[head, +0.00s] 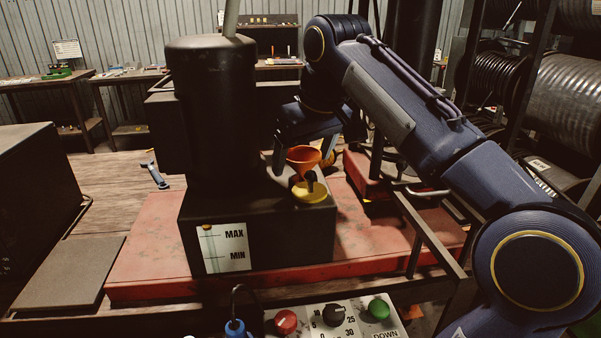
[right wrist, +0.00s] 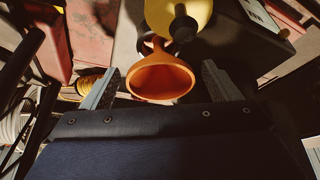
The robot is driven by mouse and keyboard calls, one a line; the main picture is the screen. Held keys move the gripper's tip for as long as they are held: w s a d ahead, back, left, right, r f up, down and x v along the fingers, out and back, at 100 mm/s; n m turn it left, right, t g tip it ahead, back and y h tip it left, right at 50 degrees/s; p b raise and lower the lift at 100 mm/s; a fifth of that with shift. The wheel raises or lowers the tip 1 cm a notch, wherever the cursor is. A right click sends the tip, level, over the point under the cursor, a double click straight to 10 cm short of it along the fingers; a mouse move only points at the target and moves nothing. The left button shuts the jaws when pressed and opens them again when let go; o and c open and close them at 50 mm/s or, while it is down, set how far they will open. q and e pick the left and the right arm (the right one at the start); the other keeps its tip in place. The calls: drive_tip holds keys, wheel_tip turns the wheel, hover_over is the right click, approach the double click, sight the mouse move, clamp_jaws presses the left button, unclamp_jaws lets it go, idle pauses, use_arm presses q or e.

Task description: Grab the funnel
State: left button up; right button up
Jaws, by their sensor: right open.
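The orange funnel (head: 303,158) is at the right side of the dark tank's top, just behind a yellow cap (head: 310,192) with a black knob. In the right wrist view the funnel's wide mouth (right wrist: 162,80) faces the camera, and the yellow cap (right wrist: 178,14) is beyond it. My right gripper (head: 304,153) is open, with its fingers on either side of the funnel. In the right wrist view a gap shows between the funnel and each finger of the gripper (right wrist: 160,88). The funnel's lower end is hidden. My left gripper is not in view.
The black cylinder (head: 212,110) stands left of the funnel on the dark tank (head: 290,240), which carries a MAX/MIN label. A red base (head: 140,262) lies beneath. A control panel (head: 350,318) is in front. Hose reels (head: 497,78) stand at right.

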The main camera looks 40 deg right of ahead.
drive_tip(key=x, duration=0.2)
drive_tip(key=shift+w+f, duration=0.1)
drive_tip(key=shift+f, duration=0.25)
drive_tip(key=c, duration=1.1)
drive_tip(key=shift+r, duration=0.1)
drive_tip(key=shift+c, duration=0.2)
